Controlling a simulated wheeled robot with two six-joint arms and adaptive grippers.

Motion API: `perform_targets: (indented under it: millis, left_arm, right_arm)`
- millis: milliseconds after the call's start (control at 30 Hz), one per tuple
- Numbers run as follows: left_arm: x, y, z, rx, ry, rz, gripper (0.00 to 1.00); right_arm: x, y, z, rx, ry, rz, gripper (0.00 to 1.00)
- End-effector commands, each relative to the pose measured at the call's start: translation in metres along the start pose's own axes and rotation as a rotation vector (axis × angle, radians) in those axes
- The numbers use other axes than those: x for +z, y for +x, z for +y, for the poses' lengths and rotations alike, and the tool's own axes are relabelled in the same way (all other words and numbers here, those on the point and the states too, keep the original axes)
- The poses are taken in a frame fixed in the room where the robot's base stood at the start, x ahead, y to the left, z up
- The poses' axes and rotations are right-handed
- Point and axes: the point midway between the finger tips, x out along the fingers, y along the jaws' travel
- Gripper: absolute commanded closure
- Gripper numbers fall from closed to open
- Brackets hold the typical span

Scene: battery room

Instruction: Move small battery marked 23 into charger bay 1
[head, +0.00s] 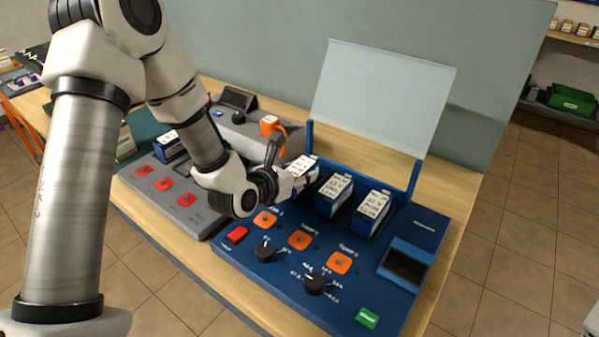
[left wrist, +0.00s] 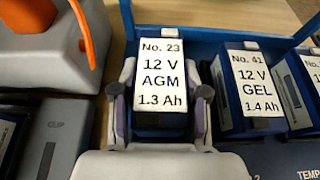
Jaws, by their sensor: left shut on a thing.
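The small battery marked No. 23 (left wrist: 160,75), 12 V AGM 1.3 Ah, is between the two fingers of my left gripper (left wrist: 160,102) in the left wrist view. In the head view my left gripper (head: 288,181) is at the leftmost bay of the blue charger (head: 278,278), shut on the battery (head: 303,166). The battery stands about upright, in line with the other batteries there. The gripper hides its lower part, so I cannot tell whether it rests on the bay floor. My right gripper is not in view.
Battery No. 41 (left wrist: 256,82) stands just right of the held one, with another battery (head: 371,212) beyond it. The charger's clear lid (head: 381,97) is raised behind. A grey device (head: 180,190) and an orange-handled unit (head: 270,124) are close on the left.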

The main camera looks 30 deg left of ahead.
Motion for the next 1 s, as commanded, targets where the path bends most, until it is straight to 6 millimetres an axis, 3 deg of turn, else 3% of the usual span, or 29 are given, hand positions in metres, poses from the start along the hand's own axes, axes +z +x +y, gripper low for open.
perform_targets:
  millis: [500,533,567,867,1000]
  left_arm:
    - [-0.009,0.004,0.0,0.0,0.001,-0.003,1.0]
    - [-0.008,0.004,0.0,0.0,0.001,-0.003,0.49]
    - [-0.008,0.004,0.0,0.0,0.001,-0.003,0.45]
    - [-0.009,0.003,0.0,0.0,0.0,0.002,0.45]
    - [-0.008,-0.008,0.0,0.0,-0.002,0.002,0.45]
  right_arm:
    - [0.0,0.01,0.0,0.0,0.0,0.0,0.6]
    - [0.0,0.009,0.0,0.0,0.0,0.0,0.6]
    - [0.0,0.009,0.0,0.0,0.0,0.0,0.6]
    - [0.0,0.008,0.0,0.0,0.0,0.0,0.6]
    - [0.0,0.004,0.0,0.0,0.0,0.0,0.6]
